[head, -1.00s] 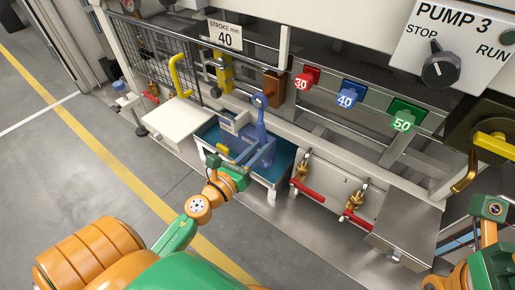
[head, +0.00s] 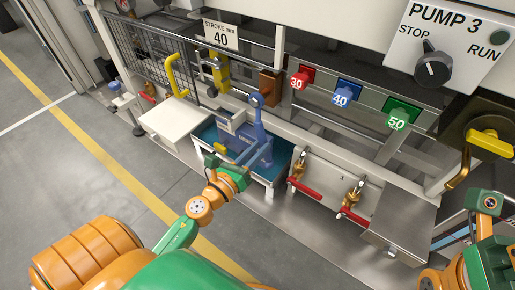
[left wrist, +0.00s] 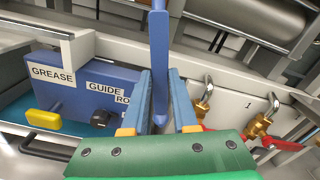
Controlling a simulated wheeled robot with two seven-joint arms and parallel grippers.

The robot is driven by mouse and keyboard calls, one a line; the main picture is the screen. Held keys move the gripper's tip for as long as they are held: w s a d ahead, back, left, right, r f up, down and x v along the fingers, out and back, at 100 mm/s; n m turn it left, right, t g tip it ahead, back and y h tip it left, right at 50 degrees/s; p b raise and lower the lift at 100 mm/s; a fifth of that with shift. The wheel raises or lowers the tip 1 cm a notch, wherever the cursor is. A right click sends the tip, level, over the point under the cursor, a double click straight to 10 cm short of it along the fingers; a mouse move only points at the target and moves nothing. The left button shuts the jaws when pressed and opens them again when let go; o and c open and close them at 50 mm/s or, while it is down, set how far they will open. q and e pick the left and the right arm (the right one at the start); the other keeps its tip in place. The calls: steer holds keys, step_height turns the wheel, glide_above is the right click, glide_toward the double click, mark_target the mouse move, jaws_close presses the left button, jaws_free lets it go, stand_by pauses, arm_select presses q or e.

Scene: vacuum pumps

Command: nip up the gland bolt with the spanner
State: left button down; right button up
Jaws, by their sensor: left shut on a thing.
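A blue spanner (head: 261,128) with a ring-like head stands roughly upright over the blue tray in the head view. My left gripper (left wrist: 163,84) is shut on it; the left wrist view shows the spanner shaft (left wrist: 159,55) between the two blue fingers. The spanner's upper end is cut off in that view. In the head view my left gripper (head: 243,163) is at the spanner's lower part. I cannot pick out the gland bolt; a brown block (head: 270,86) on the rail is behind the spanner head. My right arm shows at the lower right, but its gripper does not.
A blue box labelled GREASE and GUIDE (left wrist: 75,88) sits left of the spanner, with a yellow knob (left wrist: 44,122). Brass valves with red levers (head: 305,189) are to the right. A white box top (head: 176,121) is at the left. Coloured blocks 30, 40 and 50 line the rail.

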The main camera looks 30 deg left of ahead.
arm_select(q)
steer(key=shift+d+r+n, duration=0.2)
steer(key=shift+d+n, duration=0.15)
steer(key=shift+n, duration=0.05)
steer(key=shift+a+f, duration=0.1)
stand_by(0.3)
steer(key=shift+a+f+m, duration=0.15)
steer(key=shift+a+m, duration=0.5)
steer(key=shift+m, duration=0.05)
steer(key=shift+s+b, duration=0.25)
steer(key=shift+b, duration=0.1)
steer(key=shift+s, duration=0.4)
